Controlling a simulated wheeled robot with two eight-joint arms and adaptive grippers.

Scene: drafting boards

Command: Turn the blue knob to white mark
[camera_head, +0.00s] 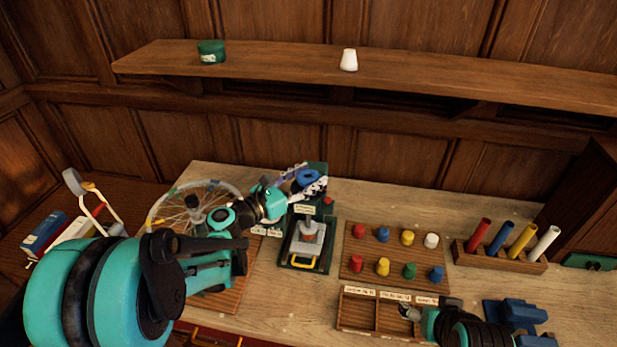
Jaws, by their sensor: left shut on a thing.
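The blue knob (308,177) sits on the upper part of a dark green device (291,250) on the bench. My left gripper (308,182) reaches in from the left and is shut on the blue knob, its fingers on either side. I cannot make out the white mark or the knob's exact angle at this size. My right gripper (407,311) is low at the right, over the labelled wooden tray (358,314). It is small and partly hidden by its own arm, so its opening is unclear.
A board with several coloured pegs (395,253) lies right of the device, and a rack of coloured tubes (500,257) stands farther right. A spoked wheel (165,207) is behind my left arm. A shelf (270,63) holds a green tin (211,52) and a white cup (349,60).

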